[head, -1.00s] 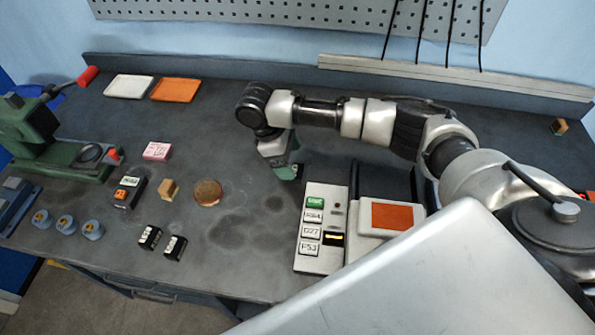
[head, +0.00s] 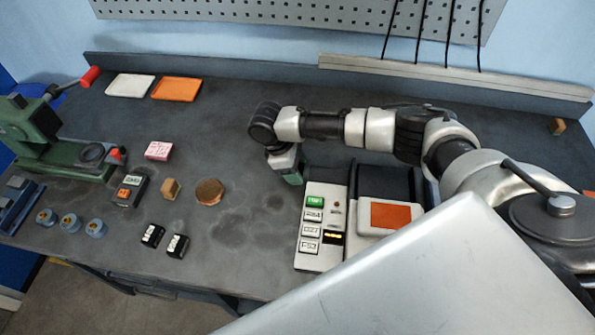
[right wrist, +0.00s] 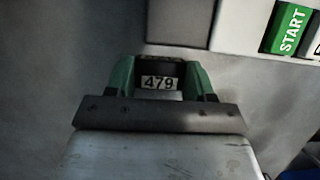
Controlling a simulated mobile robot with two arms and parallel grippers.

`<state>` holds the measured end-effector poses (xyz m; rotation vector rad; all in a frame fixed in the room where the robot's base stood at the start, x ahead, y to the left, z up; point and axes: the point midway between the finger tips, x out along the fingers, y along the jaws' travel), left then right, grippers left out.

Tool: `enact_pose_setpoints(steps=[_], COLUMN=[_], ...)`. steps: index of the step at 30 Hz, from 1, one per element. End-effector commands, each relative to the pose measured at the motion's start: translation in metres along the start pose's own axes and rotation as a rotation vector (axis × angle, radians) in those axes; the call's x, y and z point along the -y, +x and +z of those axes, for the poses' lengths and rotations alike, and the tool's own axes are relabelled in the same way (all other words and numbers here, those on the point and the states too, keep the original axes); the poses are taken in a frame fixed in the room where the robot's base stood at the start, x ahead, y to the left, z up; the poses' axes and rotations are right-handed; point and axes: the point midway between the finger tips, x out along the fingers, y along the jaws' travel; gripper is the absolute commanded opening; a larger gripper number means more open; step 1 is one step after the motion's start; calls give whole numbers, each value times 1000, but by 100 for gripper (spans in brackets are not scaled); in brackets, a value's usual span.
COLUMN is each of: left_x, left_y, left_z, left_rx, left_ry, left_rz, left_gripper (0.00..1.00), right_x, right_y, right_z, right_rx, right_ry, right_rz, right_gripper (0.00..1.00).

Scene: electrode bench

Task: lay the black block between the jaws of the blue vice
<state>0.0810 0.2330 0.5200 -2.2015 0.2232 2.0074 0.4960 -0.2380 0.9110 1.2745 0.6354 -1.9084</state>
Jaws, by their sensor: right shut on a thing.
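My right gripper (head: 291,176) is over the bench, just left of the button panel. In the right wrist view its green fingers (right wrist: 161,80) are shut on a black block (right wrist: 160,68) with a white "479" label. The held block cannot be made out in the head view. A blue fixture with grey parts, which looks like the blue vice (head: 16,207), is at the far left edge of the bench, well away from the gripper. Its jaw gap is too small to judge. Two other black blocks with white labels (head: 152,236) (head: 177,246) lie near the front edge. My left gripper is not in view.
A button panel (head: 312,258) with a green START key (right wrist: 290,28) stands close right of the gripper. The bench middle is mostly clear.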

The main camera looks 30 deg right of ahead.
Motion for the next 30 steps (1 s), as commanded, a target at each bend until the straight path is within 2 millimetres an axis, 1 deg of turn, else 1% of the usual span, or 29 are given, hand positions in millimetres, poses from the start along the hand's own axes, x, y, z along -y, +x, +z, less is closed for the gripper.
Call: enact_pose_setpoints(steps=[1,2,8,11,14,17,19,22,30], left_x=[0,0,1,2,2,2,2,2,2], left_y=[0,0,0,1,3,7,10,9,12], left_z=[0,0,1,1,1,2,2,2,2], left_rx=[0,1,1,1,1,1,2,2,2], left_ry=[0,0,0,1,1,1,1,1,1], left_rz=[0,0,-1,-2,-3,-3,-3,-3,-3], left_gripper=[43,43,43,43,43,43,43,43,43], right_x=[0,0,0,0,-1,-1,-1,15,59], right_y=[-1,-1,-2,-5,-13,-26,-40,-43,-61], right_z=[0,0,0,1,4,10,15,29,66], right_rx=[-1,-1,-1,-3,-3,-5,-6,-1,-3], right_ry=[0,0,0,0,0,1,1,-3,-3], right_rz=[1,1,1,1,1,2,2,-1,1], right_gripper=[21,16,16,16,16,16,16,16,16])
